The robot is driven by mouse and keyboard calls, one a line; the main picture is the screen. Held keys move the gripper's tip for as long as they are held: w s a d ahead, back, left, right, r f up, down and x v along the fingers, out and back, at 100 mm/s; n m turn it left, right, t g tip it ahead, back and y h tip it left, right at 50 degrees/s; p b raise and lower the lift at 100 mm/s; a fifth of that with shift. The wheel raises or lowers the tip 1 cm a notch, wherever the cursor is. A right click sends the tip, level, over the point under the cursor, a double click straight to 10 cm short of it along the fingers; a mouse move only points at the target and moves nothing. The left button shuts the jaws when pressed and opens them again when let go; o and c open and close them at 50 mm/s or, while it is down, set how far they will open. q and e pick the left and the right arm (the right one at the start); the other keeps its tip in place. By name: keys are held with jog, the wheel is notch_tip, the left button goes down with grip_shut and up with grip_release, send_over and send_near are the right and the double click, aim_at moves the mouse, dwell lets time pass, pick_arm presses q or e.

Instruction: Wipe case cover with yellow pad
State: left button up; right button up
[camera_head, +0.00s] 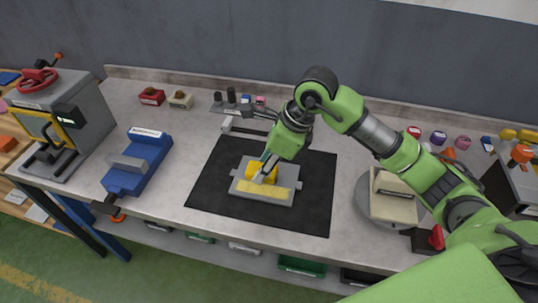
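A grey case (286,199) with side tabs lies on the black mat (315,205) in the middle of the bench. A flat, pale yellow strip (264,190) runs along the case's near side. A brighter yellow piece (266,172), which may be the yellow pad, is at the middle of the case. My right arm reaches in from the right, and its gripper (261,176) points down at this piece, over the case. The fingertips are small and partly hidden, so I cannot tell if they are shut on it. My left gripper is not in view.
A blue vise (140,165) and a grey press (72,118) with a red wheel stand at the left. A round grey turntable (378,210) bearing a beige block (394,203) is right of the mat. Small items line the back edge. The bench front between vise and mat is clear.

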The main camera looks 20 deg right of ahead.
jog(key=shift+a+f, duration=0.15)
jog(key=shift+a, duration=0.1)
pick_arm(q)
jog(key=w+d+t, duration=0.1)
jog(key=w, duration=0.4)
pick_arm(e)
jog(key=shift+w+f+b, duration=0.25)
jog(key=shift+f+b, duration=0.15)
jog(key=shift+f, duration=0.85)
notch_tip(320, 180, down, 4)
jog(key=b, duration=0.3)
jog(key=shift+s+b, duration=0.1)
jog(key=shift+b, duration=0.25)
jog(key=shift+f+b, duration=0.3)
jog(key=shift+f, duration=0.05)
jog(key=shift+f+b, duration=0.3)
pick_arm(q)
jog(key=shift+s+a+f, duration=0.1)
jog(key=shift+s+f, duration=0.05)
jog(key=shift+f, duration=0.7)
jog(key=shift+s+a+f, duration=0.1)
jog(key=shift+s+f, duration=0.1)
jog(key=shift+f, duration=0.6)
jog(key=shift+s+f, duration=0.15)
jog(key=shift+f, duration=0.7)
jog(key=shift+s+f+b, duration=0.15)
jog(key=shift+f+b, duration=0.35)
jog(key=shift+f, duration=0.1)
pick_arm(e)
jog(key=shift+f, duration=0.45)
